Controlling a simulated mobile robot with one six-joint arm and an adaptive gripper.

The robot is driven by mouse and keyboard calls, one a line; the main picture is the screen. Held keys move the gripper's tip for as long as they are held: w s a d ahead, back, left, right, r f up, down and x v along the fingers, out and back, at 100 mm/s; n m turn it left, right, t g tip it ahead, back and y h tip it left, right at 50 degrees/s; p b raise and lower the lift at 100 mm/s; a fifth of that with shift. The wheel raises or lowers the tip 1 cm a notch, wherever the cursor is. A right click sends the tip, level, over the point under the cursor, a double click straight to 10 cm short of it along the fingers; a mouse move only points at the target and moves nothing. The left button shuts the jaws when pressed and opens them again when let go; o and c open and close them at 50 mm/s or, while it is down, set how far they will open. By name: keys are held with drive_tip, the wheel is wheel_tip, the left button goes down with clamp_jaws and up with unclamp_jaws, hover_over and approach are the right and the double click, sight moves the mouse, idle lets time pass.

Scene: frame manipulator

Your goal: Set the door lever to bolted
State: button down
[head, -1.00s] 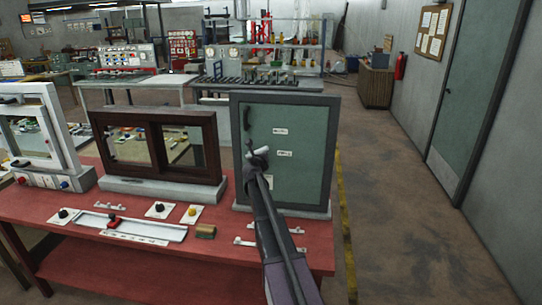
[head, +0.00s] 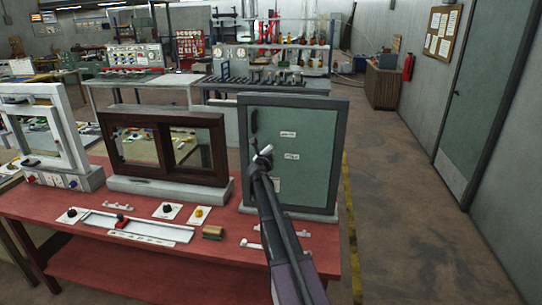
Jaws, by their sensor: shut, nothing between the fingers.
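The small green door (head: 312,140) stands shut in a grey frame on the red table. A dark upright handle (head: 254,121) is on its upper left side; this may be the lever, but its setting is too small to read. White labels (head: 291,156) are on the door, their text unreadable. My gripper (head: 266,151) is shut and empty, in front of the door's left part, just below the dark handle and seemingly apart from it. My arm hides the door's lower left part.
A brown sliding window (head: 165,112) stands left of the door, and a white window frame (head: 62,125) farther left. The red table (head: 110,265) bears knobs and a slider rail (head: 135,227) in front. The floor right of the table is clear.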

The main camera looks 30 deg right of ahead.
drive_tip(key=shift+f, duration=0.1)
drive_tip(key=d+f+b, duration=0.2)
drive_tip(key=shift+s+d+f+b, duration=0.1)
drive_tip(key=shift+s+f+b, duration=0.2)
drive_tip(key=shift+s+b, duration=0.1)
drive_tip(key=shift+s+d+f, duration=0.15)
drive_tip(key=shift+s, duration=0.15)
drive_tip(key=p+v, duration=0.1)
drive_tip(key=v, duration=0.8)
drive_tip(key=shift+a, duration=0.35)
drive_tip(key=shift+s, duration=0.1)
drive_tip(key=s+a+f+m+g+y, duration=0.2)
drive_tip(key=s+a+f+m+g, duration=0.3)
drive_tip(key=s+m, duration=0.4)
drive_tip(key=s+a+f+m+g+y, duration=0.15)
drive_tip(key=s+a+f+m, duration=0.45)
drive_tip(key=m, duration=0.6)
drive_tip(key=s+a+f+m+g+y, duration=0.3)
drive_tip(key=s+a+m, duration=0.3)
drive_tip(key=s+a, duration=0.1)
drive_tip(key=s+a+f+m+g+y+b, duration=0.1)
drive_tip(key=s+a+f+m+g+y, duration=0.2)
drive_tip(key=s+a+m, duration=0.4)
drive_tip(key=s+y, duration=0.1)
drive_tip(key=s, duration=0.2)
drive_tip(key=shift+s+a, duration=0.25)
drive_tip(key=shift+a, duration=0.05)
